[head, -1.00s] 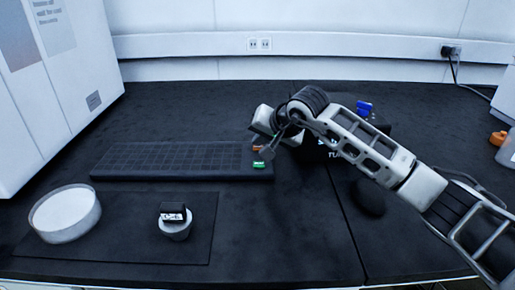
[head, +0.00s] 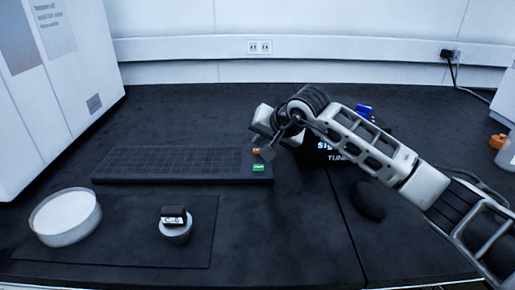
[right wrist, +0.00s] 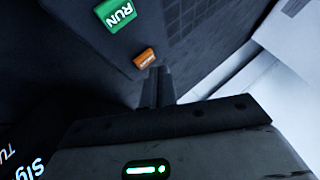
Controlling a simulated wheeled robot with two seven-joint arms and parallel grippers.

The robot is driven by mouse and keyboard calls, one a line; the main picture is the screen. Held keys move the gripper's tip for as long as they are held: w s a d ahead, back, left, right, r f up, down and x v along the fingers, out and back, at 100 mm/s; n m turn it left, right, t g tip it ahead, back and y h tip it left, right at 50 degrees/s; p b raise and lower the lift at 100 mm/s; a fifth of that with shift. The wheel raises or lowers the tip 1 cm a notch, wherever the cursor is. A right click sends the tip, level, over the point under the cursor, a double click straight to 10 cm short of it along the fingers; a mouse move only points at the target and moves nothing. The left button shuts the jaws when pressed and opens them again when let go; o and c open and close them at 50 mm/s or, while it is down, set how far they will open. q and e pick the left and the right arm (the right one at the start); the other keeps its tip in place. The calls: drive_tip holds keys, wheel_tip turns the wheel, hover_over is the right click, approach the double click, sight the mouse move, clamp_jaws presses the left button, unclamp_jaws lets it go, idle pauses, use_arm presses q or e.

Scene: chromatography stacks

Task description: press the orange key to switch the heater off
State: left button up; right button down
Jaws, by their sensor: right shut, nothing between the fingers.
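The orange key (head: 256,151) sits at the right end of a long dark panel (head: 180,164) with a grid top. My right gripper (head: 265,153) is shut and empty, right beside the orange key. In the right wrist view the fingertips (right wrist: 159,74) are close to the orange key (right wrist: 146,59); I cannot tell whether they touch it. My left gripper is not in view.
A dark box with lettering (head: 330,151) stands behind my right arm, with a blue item (head: 364,111) beyond. A round white dish (head: 65,217) and a small cup (head: 176,234) with a black block (head: 173,213) stand on a mat at front left. A white cabinet (head: 50,90) is at left.

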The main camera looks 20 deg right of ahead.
drive_tip(key=shift+r+p, duration=1.85)
drive_tip(key=shift+r, duration=1.15)
drive_tip(key=shift+s+f, duration=0.1)
drive_tip(key=shift+f, duration=0.05)
